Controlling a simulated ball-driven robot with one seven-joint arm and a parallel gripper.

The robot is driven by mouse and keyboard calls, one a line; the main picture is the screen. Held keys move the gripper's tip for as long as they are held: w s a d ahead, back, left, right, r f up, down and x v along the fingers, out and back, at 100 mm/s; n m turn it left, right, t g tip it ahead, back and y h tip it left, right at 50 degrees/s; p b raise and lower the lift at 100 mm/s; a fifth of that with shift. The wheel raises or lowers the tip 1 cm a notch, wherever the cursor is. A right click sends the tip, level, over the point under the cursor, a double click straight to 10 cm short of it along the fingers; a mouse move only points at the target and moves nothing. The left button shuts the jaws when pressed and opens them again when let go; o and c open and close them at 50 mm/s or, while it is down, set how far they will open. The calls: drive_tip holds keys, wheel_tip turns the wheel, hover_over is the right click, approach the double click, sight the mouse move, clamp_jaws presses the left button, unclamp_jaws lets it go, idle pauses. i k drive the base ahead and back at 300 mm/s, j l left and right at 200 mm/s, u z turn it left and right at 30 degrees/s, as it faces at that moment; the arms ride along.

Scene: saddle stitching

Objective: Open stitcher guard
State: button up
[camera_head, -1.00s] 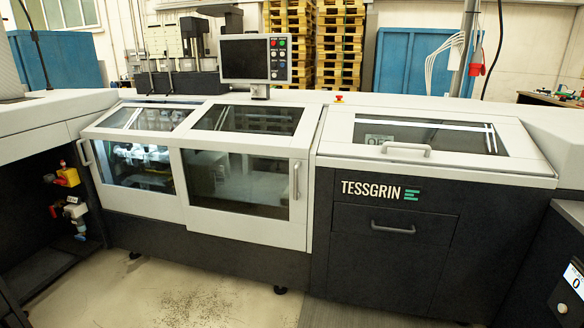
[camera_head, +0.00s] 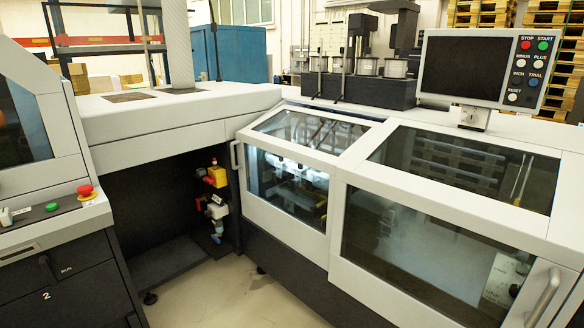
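The stitcher guard is a pair of white-framed, windowed covers, and both look closed. The left cover (camera_head: 283,213) has a vertical handle (camera_head: 235,155) at its left edge and lit mechanism behind its glass. Each cover has a sloped upper window and a front window. My gripper and arm are not in view.
A control panel (camera_head: 487,70) with a dark screen and buttons stands on the machine at upper right. A neighbouring unit (camera_head: 61,190) with a red stop button (camera_head: 85,190) is at left. Bare floor (camera_head: 250,295) shows between the machines. Pallets (camera_head: 475,14) are behind.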

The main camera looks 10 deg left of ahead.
sight(287, 167)
drive_tip(key=i+j+u, duration=0.2)
drive_tip(key=i+u, duration=0.25)
drive_tip(key=i, duration=0.5)
drive_tip(key=i+l+u, duration=0.1)
drive_tip(key=i+u, duration=0.4)
drive_tip(key=i, duration=0.45)
